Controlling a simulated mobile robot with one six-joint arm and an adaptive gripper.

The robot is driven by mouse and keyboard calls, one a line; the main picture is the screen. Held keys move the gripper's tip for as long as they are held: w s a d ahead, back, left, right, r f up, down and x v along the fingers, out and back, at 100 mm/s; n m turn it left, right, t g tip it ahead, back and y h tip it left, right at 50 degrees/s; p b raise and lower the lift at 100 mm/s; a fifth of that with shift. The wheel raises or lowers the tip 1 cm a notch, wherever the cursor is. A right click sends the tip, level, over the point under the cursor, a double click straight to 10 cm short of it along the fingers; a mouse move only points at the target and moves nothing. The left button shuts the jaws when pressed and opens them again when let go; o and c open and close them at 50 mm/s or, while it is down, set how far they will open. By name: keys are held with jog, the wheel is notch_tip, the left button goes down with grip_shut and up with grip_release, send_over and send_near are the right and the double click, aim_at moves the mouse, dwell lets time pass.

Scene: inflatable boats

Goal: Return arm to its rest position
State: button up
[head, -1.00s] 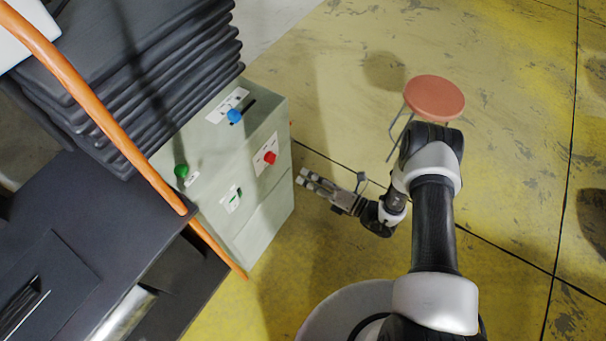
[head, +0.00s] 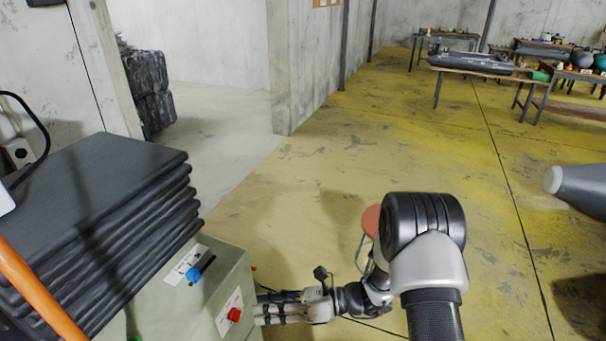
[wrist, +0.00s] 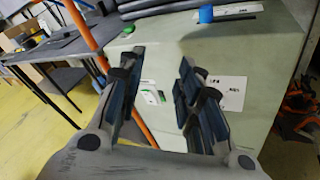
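My gripper (head: 260,308) is at the lower middle of the head view, beside the pale green control box (head: 225,268). In the wrist view my gripper (wrist: 160,75) has its two dark-padded fingers spread apart with nothing between them. The box face (wrist: 225,60) with its white labels shows behind the fingers, and I see no clear contact. My arm bends down from the black and white joint at the right of the gripper. The box carries a blue knob (head: 194,274) and a red knob (head: 234,314). The red knob cannot be made out in the wrist view.
Dark folded sheets (head: 110,215) are stacked at the left, near an orange bar (head: 35,300). A reddish stool (head: 371,221) stands partly behind my arm. A grey cone-ended object (head: 580,188) is at the right. Tables (head: 480,69) stand far back. The yellow floor between is clear.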

jog(key=s+d+r+n+g+h, duration=0.1)
jog(key=s+d+r+n+h, duration=0.25)
jog(key=s+r+n, duration=0.3)
jog(key=s+d+r+n+g+h, duration=0.25)
jog(key=s+r+n+h, duration=0.2)
jog(key=r+n, duration=0.3)
jog(key=s+d+r+n+t+h, duration=0.4)
jog(key=d, duration=0.4)
jog(key=s+d+r+n+t+h, duration=0.3)
jog(key=s+d+n+t+h, duration=0.1)
jog(key=d, duration=0.4)
jog(key=shift+s+r+n+t, duration=0.35)
jog(key=shift+s+r+n, duration=0.05)
jog(key=shift+s+n, duration=0.35)
